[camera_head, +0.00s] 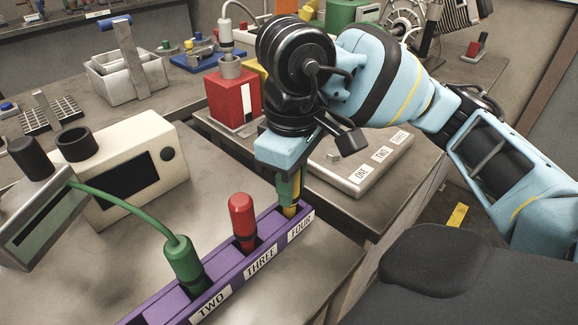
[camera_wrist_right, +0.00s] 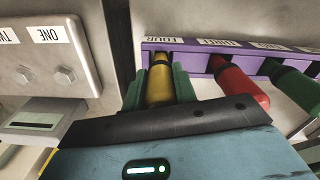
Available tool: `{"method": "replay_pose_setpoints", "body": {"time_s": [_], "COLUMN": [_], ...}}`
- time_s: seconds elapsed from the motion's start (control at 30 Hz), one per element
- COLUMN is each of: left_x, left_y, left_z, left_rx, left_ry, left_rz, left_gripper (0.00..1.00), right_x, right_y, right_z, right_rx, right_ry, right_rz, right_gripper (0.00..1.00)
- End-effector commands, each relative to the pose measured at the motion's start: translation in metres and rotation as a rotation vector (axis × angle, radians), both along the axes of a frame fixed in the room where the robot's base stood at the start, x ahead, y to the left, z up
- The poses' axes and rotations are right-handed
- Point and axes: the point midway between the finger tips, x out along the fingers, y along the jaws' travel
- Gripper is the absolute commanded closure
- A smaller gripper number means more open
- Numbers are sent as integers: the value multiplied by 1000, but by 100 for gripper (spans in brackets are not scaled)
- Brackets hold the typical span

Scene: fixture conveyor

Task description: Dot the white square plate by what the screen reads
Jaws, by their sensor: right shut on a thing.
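My right gripper (camera_head: 289,190) points down at the far end of a purple rack (camera_head: 262,245). Its green fingers are shut on a yellow marker (camera_wrist_right: 160,82) in the slot labelled FOUR. A red marker (camera_head: 242,217) stands in slot THREE. A green marker (camera_head: 182,258) with a green cable stands in slot TWO. A pale plate (camera_head: 345,172) labelled ONE, TWO, THREE lies right of the gripper; I cannot tell whether it is the white square plate. A cream box (camera_head: 158,140) has a dark display (camera_head: 130,184) with no readable text. My left gripper is not in view.
A tilted grey device (camera_head: 45,222) stands at the left edge. A red block (camera_head: 232,98), a grey bin (camera_head: 150,82) and a blue tray (camera_head: 205,55) stand farther back. The table in front of the cream box is mostly clear.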

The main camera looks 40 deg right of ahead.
Motion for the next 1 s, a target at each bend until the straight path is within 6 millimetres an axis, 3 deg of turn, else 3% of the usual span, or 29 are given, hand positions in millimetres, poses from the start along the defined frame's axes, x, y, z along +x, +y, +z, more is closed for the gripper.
{"method": "replay_pose_setpoints", "body": {"time_s": [0.33, 0.37, 0.53, 1.0], "left_x": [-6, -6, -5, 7], "left_y": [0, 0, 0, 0], "left_z": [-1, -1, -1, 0], "left_rx": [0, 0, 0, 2], "left_ry": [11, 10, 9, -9], "left_rz": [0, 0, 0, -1], "left_gripper": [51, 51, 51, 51], "right_x": [0, 0, 0, 0], "right_y": [0, 0, 0, 0], "right_z": [-1, -1, -1, -1], "right_rx": [0, 0, 0, 0], "right_ry": [0, 0, 0, 0], "right_rz": [0, 0, 0, 0], "right_gripper": [100, 68, 47, 47]}}
